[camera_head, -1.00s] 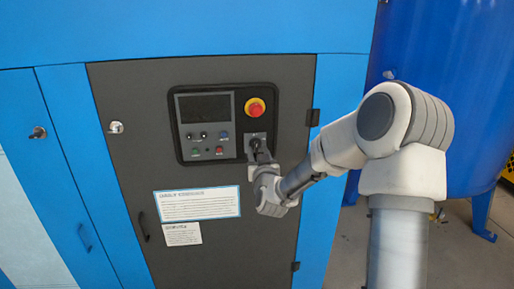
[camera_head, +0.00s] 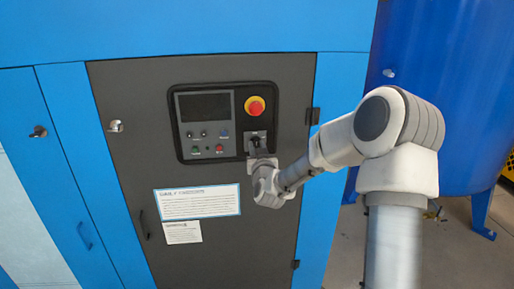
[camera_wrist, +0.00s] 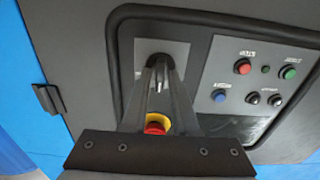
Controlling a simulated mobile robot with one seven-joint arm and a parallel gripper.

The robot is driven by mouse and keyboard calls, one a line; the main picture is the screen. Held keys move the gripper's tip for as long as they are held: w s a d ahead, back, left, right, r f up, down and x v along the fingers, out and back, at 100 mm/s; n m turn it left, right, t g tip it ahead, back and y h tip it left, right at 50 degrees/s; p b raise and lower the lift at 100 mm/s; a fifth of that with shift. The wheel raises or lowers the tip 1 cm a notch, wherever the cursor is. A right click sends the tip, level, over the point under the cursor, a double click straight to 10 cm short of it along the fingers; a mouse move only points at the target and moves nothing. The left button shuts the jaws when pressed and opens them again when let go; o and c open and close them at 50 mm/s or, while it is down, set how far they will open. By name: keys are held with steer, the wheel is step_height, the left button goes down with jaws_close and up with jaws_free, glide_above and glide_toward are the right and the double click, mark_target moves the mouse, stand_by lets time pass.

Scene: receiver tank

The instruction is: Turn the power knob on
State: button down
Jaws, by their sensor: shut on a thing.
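The power knob (camera_wrist: 159,61) is a dark knob on a light grey square plate (camera_wrist: 182,50). In the head view the plate (camera_head: 265,135) sits below the red emergency stop button (camera_head: 255,106), and the knob is mostly hidden by my gripper. My gripper (camera_wrist: 161,72) reaches straight at the panel, its two fingers closing on the knob. It also shows in the head view (camera_head: 258,150), below the knob. The exact contact and the knob's pointer direction are hard to make out.
The control panel has a dark screen (camera_head: 205,107) and several small buttons left of the knob. The emergency stop (camera_wrist: 157,124) shows between my fingers in the wrist view. A blue tank (camera_head: 450,90) stands at the right. Paper labels (camera_head: 197,201) are below.

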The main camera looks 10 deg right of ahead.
steer(key=shift+f+m+b, duration=0.1)
steer(key=shift+m+b, duration=0.2)
steer(key=shift+b, duration=0.2)
steer(key=m+b, duration=0.8)
steer(key=b, duration=0.1)
steer(key=m+b, duration=0.9)
steer(key=shift+d+f, duration=0.15)
steer(key=shift+m+b, duration=0.3)
steer(key=shift+b, duration=0.05)
steer(key=c, duration=0.9)
jaws_free()
steer(key=shift+s, duration=0.2)
